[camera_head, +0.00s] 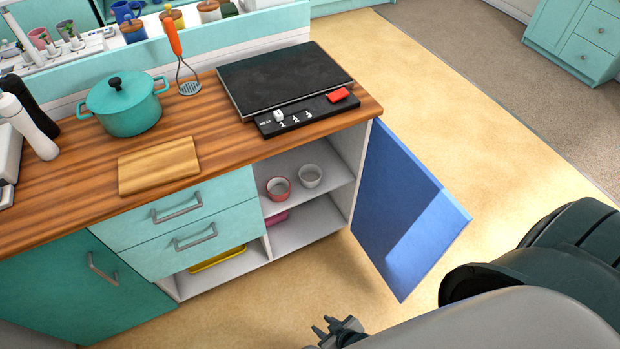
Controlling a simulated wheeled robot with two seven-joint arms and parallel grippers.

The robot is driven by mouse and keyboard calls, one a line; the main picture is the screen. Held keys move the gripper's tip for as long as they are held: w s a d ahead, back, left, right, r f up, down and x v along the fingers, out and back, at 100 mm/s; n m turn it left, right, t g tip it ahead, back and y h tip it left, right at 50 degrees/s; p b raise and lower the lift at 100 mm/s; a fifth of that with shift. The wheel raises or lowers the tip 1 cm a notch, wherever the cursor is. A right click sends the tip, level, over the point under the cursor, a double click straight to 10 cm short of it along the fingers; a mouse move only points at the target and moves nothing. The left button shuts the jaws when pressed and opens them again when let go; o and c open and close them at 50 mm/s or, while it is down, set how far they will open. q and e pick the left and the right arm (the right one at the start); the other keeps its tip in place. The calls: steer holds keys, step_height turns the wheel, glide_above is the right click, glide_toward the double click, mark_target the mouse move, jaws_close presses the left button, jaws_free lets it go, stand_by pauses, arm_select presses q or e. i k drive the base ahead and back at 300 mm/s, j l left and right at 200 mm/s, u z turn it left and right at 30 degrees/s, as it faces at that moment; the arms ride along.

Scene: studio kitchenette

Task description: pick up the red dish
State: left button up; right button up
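A small red dish (278,189), round with a paler inside, stands upright on the upper shelf of the open cabinet under the counter. A white bowl (310,176) stands just right of it on the same shelf. My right gripper (335,328) shows at the bottom edge, dark and partly cut off. It is low in front of the cabinet, well apart from the dish. I cannot tell whether its fingers are open or shut. My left gripper is not in view.
The blue cabinet door (405,215) stands swung open to the right of the shelves. A pink item (275,220) and a yellow item (218,258) lie lower in the cabinet. A teal pot (124,106) and cutting board (158,165) stand on the counter. Floor beyond the door is clear.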

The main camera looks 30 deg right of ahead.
mark_target(278, 188)
steer(key=l+z, duration=0.45)
steer(key=l, duration=2.25)
steer(key=k, duration=0.05)
